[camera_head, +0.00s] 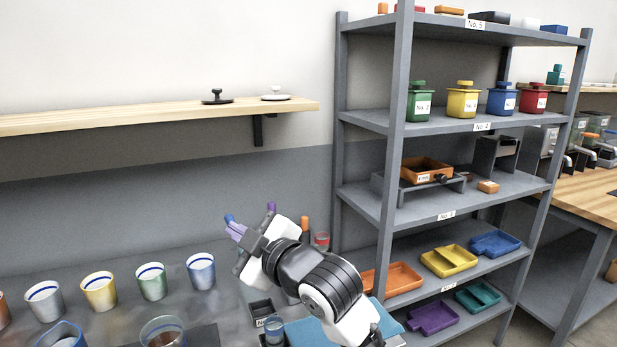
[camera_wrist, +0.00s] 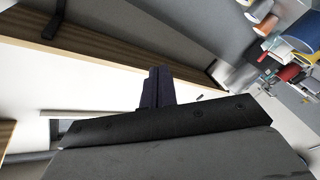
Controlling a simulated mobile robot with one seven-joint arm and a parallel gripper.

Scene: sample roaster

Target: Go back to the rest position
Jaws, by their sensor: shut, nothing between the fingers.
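My gripper (camera_head: 236,232) is in the lower middle of the head view, raised above the grey counter and pointing up and to the left. Its fingers are together with nothing between them. In the wrist view the closed fingers (camera_wrist: 156,87) show as a dark pair beyond the black gripper body. The wooden wall shelf (camera_head: 160,118) is above and behind it in the head view. My gripper is apart from the shelf and from the cups.
Several cups, such as the yellow one (camera_head: 99,291), stand on the counter left of my arm. A grey rack (camera_head: 396,130) with canisters and coloured trays stands at right. Small dark bins (camera_head: 261,308) and a blue mat (camera_head: 303,333) lie close under my arm.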

